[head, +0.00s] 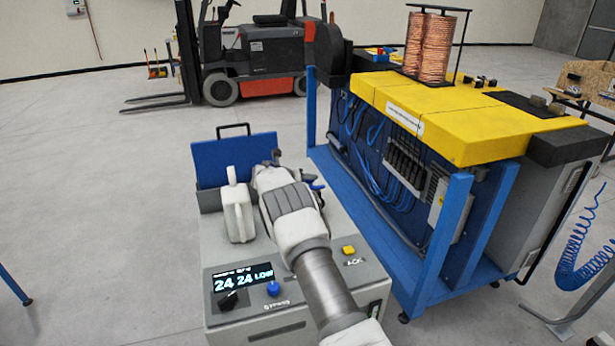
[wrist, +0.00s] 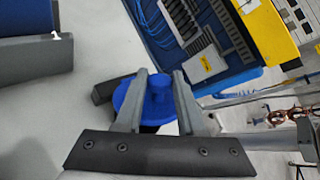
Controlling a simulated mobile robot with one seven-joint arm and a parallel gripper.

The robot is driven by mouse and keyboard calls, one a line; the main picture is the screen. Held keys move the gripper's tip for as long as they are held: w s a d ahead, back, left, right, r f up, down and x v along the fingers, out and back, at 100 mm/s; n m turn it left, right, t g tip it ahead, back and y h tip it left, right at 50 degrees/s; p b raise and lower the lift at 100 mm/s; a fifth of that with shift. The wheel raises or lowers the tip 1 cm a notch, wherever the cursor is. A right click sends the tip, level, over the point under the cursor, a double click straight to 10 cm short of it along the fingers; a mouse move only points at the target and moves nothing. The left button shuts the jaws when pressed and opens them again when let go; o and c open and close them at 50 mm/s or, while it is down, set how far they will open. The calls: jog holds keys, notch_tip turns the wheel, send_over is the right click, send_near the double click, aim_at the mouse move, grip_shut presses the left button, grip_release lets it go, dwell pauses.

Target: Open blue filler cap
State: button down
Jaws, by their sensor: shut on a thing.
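The blue filler cap (wrist: 155,102) is a round disc with a raised grip on top. In the wrist view it sits between the two fingers of my gripper (wrist: 158,98), which is shut on it. In the head view a small blue edge of the cap (head: 318,186) shows to the right of my wrist; my arm hides most of it and the fingers. The cap is at the back right of the grey machine cabinet (head: 225,255). I cannot tell whether the cap is still seated on its neck.
A white jug (head: 238,208) stands on the cabinet left of my arm, before a raised blue lid (head: 222,160). The panel has a display (head: 243,278), a blue knob (head: 273,288) and a yellow button (head: 348,250). A blue-framed yellow-topped machine (head: 455,120) stands close on the right.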

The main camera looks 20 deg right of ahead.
jog(key=shift+w, duration=0.15)
dwell(0.5)
jog(key=c, duration=0.5)
grip_release()
jog(key=shift+a+r, duration=0.1)
jog(key=shift+a, duration=0.05)
jog(key=b+v, duration=0.2)
jog(key=v, duration=1.5)
jog(key=shift+w+r, duration=0.1)
jog(key=shift+r, duration=0.05)
